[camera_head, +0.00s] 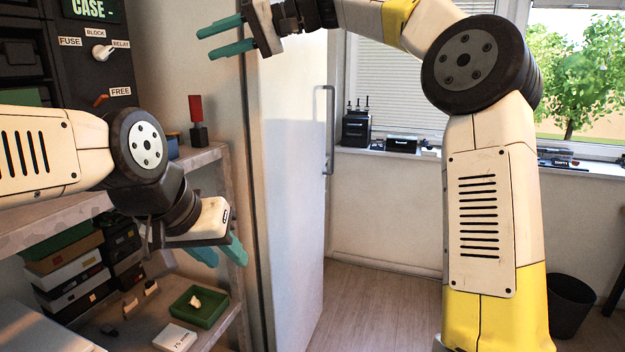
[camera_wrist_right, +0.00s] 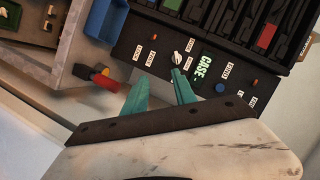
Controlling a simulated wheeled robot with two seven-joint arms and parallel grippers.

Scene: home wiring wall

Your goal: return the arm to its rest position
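My right arm rises on the right of the head view and bends over to the left at the top. I cannot tell the gap to the panel. My left gripper (camera_head: 228,261) hangs by the shelf, fingers apart and empty, pointing down.
The dark panel (camera_head: 75,60) with the knob (camera_head: 102,51) is at the upper left. Below, shelves hold a red-topped item (camera_head: 196,110), stacked boxes (camera_head: 70,275) and a green tray (camera_head: 208,318). A white door (camera_head: 295,200) stands mid-view. A black bin (camera_head: 571,305) is at right.

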